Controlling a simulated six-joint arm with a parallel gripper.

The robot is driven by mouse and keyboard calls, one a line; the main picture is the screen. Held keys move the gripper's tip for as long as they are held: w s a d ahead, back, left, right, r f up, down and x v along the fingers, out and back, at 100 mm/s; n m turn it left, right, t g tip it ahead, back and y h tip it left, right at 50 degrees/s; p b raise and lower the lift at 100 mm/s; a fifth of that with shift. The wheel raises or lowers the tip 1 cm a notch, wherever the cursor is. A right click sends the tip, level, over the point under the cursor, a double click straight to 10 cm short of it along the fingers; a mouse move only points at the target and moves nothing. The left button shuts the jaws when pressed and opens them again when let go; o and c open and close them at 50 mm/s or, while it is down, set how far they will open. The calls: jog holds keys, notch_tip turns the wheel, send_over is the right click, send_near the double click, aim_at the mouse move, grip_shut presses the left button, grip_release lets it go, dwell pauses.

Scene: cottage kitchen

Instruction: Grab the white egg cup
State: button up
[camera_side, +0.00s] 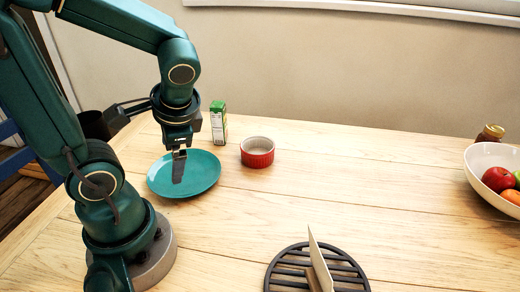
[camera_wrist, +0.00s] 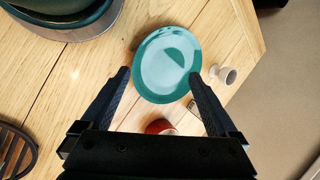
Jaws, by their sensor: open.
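The white egg cup (camera_wrist: 228,76) shows in the wrist view, just right of the teal plate (camera_wrist: 150,88), on the wooden table. It appears to lie on its side or be seen at a slant; I cannot tell which. I cannot make it out in the side view. My gripper (camera_wrist: 160,76) is open and empty, its fingers spread over the plate in the wrist view, with the egg cup outside the right finger. In the side view my gripper (camera_side: 179,165) hangs over the teal plate (camera_side: 206,176).
A black trivet (camera_side: 285,278) with an upright board (camera_side: 318,262) is in front. A fruit bowl (camera_side: 480,180) and jar (camera_side: 490,134) are far right. The middle right table is clear.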

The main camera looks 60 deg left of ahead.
jog(key=a+m+g+y, duration=0.5)
jog(key=a+m+y, duration=0.35)
jog(key=a, duration=0.85)
jog(key=w+a+f+m+t+y, duration=0.1)
jog(key=w+f+m+t, duration=0.1)
jog(key=m, duration=0.1)
jog(key=w+a+f+m+t+y, duration=0.1)
jog(key=w+a+f+m+t, duration=0.1)
jog(key=w+f+m+t, duration=0.1)
jog(key=w+a+f+m+t+y, duration=0.2)
jog(key=m+t, duration=0.1)
jog(key=shift+w+f+m, duration=0.15)
jog(key=shift+f+m, duration=0.1)
jog(key=shift+f, duration=0.1)
jog(key=shift+w+a, duration=0.2)
jog(key=shift+a, duration=1.05)
jog(key=shift+w+a, duration=0.2)
jog(key=shift+a, duration=1.05)
jog(key=c, duration=1.5)
jog(key=shift+r, duration=0.15)
